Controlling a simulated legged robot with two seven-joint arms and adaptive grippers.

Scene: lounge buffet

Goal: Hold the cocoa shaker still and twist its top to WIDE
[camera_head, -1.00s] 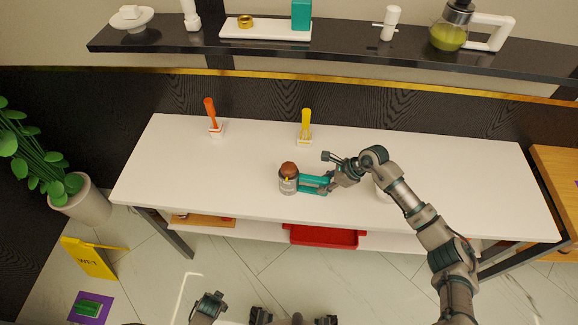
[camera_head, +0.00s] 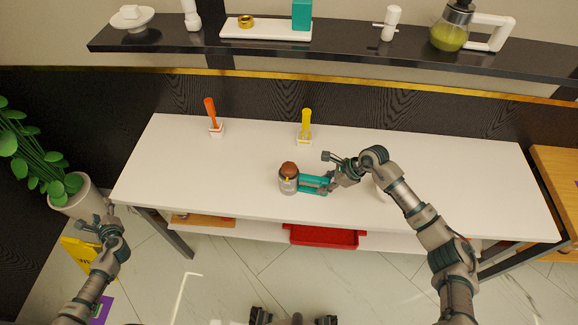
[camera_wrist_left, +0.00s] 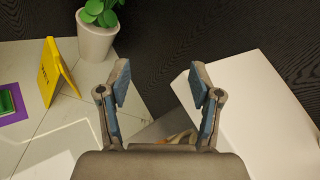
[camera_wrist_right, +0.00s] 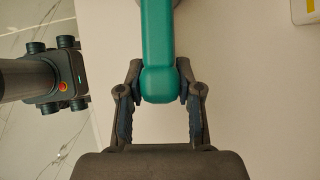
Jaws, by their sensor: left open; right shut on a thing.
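The cocoa shaker (camera_head: 288,184) stands upright on the white table, a grey body with a brown domed top and a teal handle (camera_head: 312,184) reaching to the right. My right gripper (camera_head: 330,182) is shut on that handle. In the right wrist view the teal handle (camera_wrist_right: 158,60) lies between the fingers of the right gripper (camera_wrist_right: 158,88). Any marking on the top is too small to read. My left gripper (camera_head: 100,222) is off the table's left end, far from the shaker. In the left wrist view the left gripper (camera_wrist_left: 160,88) is open and empty.
An orange-handled tool (camera_head: 211,112) and a yellow-handled tool (camera_head: 306,122) stand in holders at the table's back. The white table (camera_head: 180,170) is clear left of the shaker. A potted plant (camera_head: 72,190) and yellow wet-floor sign (camera_wrist_left: 55,75) are near my left arm.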

